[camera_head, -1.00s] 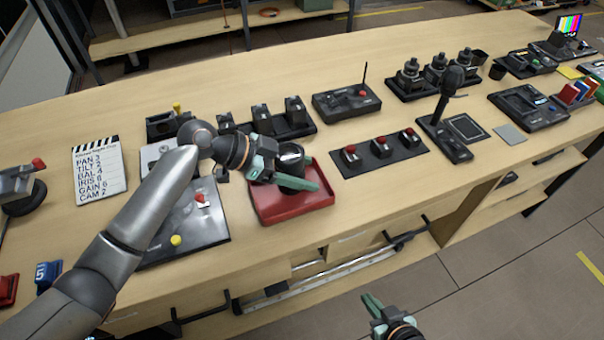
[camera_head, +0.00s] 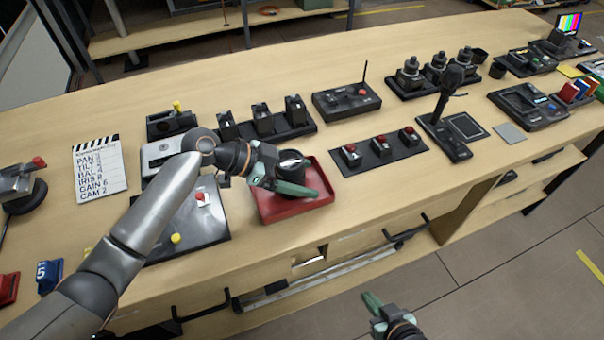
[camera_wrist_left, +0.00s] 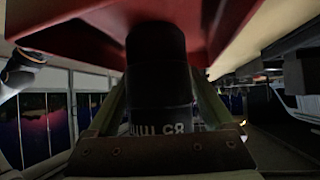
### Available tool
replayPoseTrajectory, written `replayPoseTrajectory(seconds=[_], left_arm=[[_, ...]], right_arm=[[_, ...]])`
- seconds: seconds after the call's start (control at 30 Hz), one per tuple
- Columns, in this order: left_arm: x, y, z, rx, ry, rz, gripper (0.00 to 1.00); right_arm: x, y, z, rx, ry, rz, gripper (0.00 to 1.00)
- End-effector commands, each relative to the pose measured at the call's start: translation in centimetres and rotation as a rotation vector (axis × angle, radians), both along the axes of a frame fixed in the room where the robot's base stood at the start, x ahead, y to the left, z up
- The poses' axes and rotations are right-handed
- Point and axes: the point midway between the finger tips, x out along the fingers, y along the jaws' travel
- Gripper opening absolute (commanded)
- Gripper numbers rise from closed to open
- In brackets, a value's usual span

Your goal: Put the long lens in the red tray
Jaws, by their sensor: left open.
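The long lens (camera_head: 291,160) is a dark cylinder standing in the red tray (camera_head: 304,208) on the workbench. The wrist view shows the black lens (camera_wrist_left: 156,62) with white lettering between my left gripper's fingers, with the red tray (camera_wrist_left: 75,40) behind it. My left gripper (camera_head: 293,178) is open around the lens, low over the tray. The fingers hide part of the lens in the head view, and its base is hard to see. My right gripper (camera_head: 382,312) is away from the bench, low in the picture; its opening is unclear.
A dark panel (camera_head: 205,225) with a red and a yellow knob lies left of the tray. A black plate with several red-topped switches (camera_head: 380,155) is to the right. Several black blocks (camera_head: 262,120) stand on a base behind. The front bench edge is near the tray.

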Motion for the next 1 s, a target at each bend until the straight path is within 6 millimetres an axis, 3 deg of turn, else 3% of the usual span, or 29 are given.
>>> replayPoseTrajectory(seconds=[0.13,0.6,1.0], left_arm=[[0.0,1.3,1.0,-0.001,-0.003,0.003,0.86],[-1.0,8.8,6.3,0.0,-0.002,0.001,0.86],[-1.2,9.8,7.1,-0.001,0.0,-0.001,0.86]], right_arm=[[0.0,0.0,0.1,0.0,-0.001,0.0,0.0],[0.0,0.0,-0.7,0.0,-0.001,0.0,0.0],[0.0,0.0,-0.8,0.0,0.0,0.0,0.0]])
